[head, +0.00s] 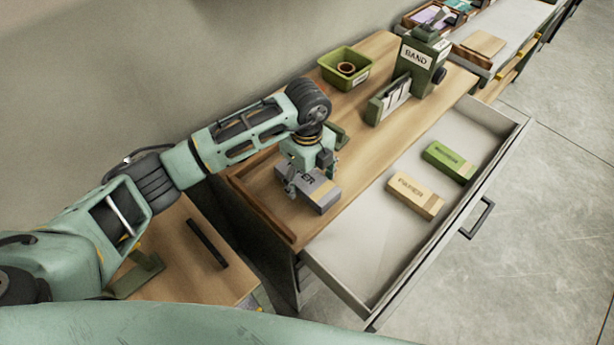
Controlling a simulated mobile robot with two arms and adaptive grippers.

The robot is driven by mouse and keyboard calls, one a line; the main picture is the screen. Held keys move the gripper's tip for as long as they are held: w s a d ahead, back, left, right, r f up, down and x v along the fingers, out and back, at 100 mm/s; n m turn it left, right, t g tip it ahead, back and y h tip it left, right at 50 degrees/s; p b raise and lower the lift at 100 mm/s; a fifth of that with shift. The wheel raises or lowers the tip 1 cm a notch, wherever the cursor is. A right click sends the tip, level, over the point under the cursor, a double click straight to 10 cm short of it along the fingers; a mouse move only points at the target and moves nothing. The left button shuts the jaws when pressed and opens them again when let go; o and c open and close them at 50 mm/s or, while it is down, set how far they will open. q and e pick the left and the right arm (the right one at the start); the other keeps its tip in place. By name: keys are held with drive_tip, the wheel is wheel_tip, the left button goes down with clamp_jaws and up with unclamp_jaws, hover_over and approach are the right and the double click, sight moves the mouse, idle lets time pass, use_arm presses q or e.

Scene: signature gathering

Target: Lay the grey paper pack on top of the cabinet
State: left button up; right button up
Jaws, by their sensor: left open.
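The grey paper pack (322,198) lies on the wooden cabinet top (359,170), near its left end. Part of its printed label shows. My left gripper (306,183) is directly over the pack, pointing down, with its open fingers at the pack's upper side; I cannot tell whether they touch it. My left arm comes in from the left and hides part of the cabinet top. My right gripper is not in view.
The cabinet's drawer (349,254) is pulled open, with a tan paper pack (415,194) and a green pack (450,162) inside. A green bin (345,68) and a dark green band machine (420,64) stand farther back on the top. Grey floor is clear at right.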

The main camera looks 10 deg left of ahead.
sight(307, 179)
use_arm(q)
drive_tip(key=shift+r, duration=0.5)
wheel_tip(307, 179, up, 11)
drive_tip(key=b, duration=0.3)
drive_tip(key=shift+r, duration=0.15)
drive_tip(key=shift+s, duration=0.1)
